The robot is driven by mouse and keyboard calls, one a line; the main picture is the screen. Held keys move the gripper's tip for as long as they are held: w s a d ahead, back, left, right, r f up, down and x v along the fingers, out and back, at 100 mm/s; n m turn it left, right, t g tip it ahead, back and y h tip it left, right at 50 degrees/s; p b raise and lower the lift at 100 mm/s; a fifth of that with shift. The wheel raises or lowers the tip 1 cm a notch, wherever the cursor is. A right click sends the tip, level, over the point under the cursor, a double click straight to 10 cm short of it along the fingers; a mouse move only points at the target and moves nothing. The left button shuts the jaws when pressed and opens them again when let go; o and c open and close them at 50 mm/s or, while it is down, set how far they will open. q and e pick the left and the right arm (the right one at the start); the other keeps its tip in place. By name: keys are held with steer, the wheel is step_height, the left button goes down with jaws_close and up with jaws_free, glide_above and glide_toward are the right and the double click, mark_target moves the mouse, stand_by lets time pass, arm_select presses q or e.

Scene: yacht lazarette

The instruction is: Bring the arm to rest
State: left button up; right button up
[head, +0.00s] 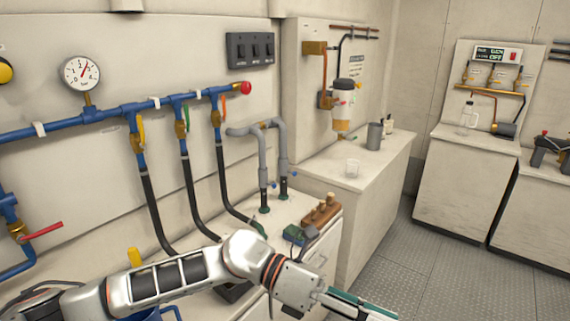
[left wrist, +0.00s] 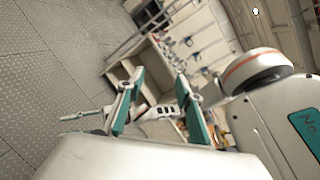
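My left arm reaches across the bottom of the head view from the left, in front of the counter. Its left gripper (head: 362,305) points right and slightly down near the bottom edge, over the floor. The left wrist view shows its two teal-padded fingers (left wrist: 158,108) spread apart. I see nothing held between them. A white and black jointed part shows behind the gap, and I cannot tell what it is. My right gripper is not seen in the head view.
The counter (head: 285,212) carries grey pipes (head: 262,150), a brown block (head: 320,212) and a small green-blue device (head: 294,234). A blue pipe manifold (head: 92,114) with hoses runs along the wall. A white cabinet (head: 465,185) stands at the right. The floor (head: 400,262) between is clear.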

arm_select(q)
steer(key=w+a+r+n+t+h, duration=0.25)
steer(key=w+n+t+h, duration=0.5)
steer(key=n+t, duration=0.6)
steer(key=w+a+f+n+t+y, duration=0.6)
steer(key=a+f+n+t+y, duration=0.4)
steer(key=n, duration=0.9)
steer(key=s+a+f+n+g+y, duration=0.1)
steer(key=a+f+n+y, duration=0.25)
steer(key=a+f, duration=0.35)
steer(key=s+a+f+n+y, duration=0.2)
steer(key=a+f+n, duration=0.2)
steer(key=f, duration=0.5)
steer(key=s+a+f+n+g+y, duration=0.4)
steer(key=s+a+f+n, duration=0.2)
steer(key=s+a+f, duration=0.6)
step_height(320, 180, down, 3)
steer(key=shift+s+a+g, duration=0.2)
steer(key=shift+s+g, duration=0.15)
steer(key=shift+s, duration=0.35)
